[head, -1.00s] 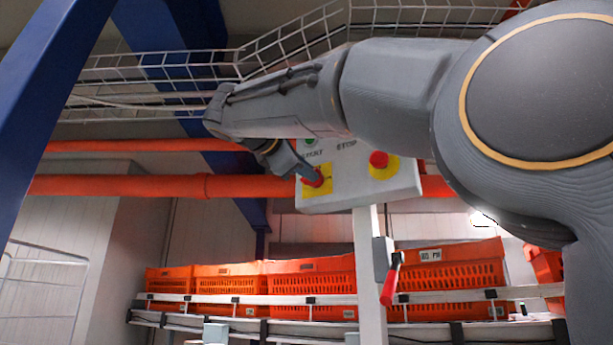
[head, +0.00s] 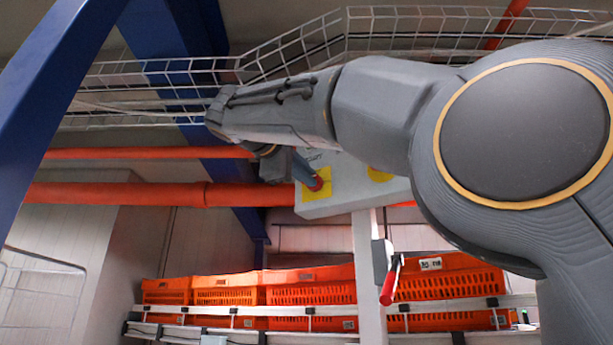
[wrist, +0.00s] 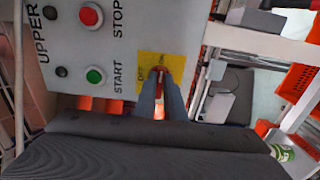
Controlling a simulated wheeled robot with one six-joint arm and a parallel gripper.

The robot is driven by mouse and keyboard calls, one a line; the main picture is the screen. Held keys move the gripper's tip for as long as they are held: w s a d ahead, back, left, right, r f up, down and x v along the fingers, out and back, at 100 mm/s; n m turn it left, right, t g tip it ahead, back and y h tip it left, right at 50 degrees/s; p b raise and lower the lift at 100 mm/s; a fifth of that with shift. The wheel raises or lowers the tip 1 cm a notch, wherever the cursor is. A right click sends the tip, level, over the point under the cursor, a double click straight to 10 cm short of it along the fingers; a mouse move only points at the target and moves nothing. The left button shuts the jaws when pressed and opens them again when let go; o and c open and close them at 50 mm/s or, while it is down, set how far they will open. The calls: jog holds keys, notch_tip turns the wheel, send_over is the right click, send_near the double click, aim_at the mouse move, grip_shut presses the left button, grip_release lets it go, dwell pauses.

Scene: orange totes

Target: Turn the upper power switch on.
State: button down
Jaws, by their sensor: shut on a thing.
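The red power switch (wrist: 160,72) sits on a yellow plate (wrist: 148,62) on the light grey control panel (wrist: 116,27), lettered UPPER. My gripper (wrist: 160,84) is shut on the red switch, one finger on each side. Lettering that looks like OFF shows beside it; the fingers partly hide the knob and I cannot read its setting surely. In the head view the red switch (head: 318,184) shows at my fingertips on the yellow plate (head: 317,191), at the left of the panel (head: 335,207).
Beside the switch are a green START button (wrist: 95,76) and a red STOP button (wrist: 90,15). My arm partly covers a second yellow plate (head: 380,175). A red-handled lever (head: 391,280) hangs on the post (head: 368,270). Orange totes (head: 310,285) line the conveyor behind.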

jog(key=c, duration=1.8)
grip_release()
jog(key=shift+c, duration=0.2)
jog(key=b+v, duration=0.1)
jog(key=v, duration=0.7)
jog(key=shift+d, duration=0.15)
